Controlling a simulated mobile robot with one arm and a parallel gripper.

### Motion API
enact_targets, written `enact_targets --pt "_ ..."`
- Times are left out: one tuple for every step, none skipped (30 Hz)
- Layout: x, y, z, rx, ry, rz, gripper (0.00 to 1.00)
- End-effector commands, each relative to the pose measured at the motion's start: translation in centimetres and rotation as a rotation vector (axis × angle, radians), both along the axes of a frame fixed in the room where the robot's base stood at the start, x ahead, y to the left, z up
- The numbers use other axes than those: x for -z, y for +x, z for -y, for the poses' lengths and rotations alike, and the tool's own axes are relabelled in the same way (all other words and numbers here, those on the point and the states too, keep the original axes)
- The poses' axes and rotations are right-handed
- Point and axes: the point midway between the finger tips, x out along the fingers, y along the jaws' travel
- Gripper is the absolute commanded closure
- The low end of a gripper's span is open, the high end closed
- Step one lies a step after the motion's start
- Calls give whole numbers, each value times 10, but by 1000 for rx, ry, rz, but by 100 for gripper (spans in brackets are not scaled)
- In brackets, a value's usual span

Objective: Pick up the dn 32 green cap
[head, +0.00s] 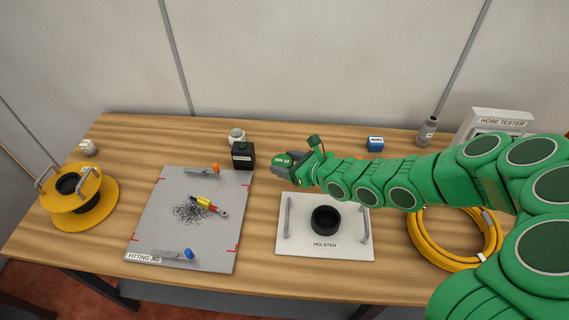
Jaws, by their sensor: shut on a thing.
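My gripper (290,170) is at the end of my green arm, above the table between the black box and the holster plate. It is shut on a small green piece with a pale mark, which looks like the dn 32 green cap (282,158). The cap's lettering is too small to read. The jaws and the arm hide part of it, and its green is close to that of my arm.
A black labelled box (243,155) and a white container (236,136) stand just left of my gripper. The holster plate (292,243), fitting jig (150,215), yellow reel (105,190), blue box (375,143), yellow hose (420,240) and hose tester (500,121) share the table.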

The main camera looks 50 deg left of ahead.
Motion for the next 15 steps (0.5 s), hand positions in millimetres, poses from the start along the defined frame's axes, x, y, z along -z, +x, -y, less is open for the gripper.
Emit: enact_targets --pt "-8 -3 4 -1 4 -1 63" --pt "-11 -5 6 -1 6 -3 63" --pt "-12 -7 11 2 5 -5 63" --pt "-13 -8 14 2 4 -5 63" --pt "-14 -10 17 1 2 -5 63" --pt "-15 -12 19 1 2 -5 63" --pt "-17 -13 21 1 3 -5 63" --pt "-18 -14 23 0 4 -4 63" --pt "-20 -15 25 -1 6 -3 63" --pt "-20 -15 26 1 5 -3 63" --pt "-20 -15 28 3 4 -2 63" --pt "-21 -16 31 3 3 -3 63" --pt "-21 -17 32 3 2 -2 63" --pt "-21 -18 33 3 0 -3 63" --pt "-22 -20 35 2 0 -2 63"
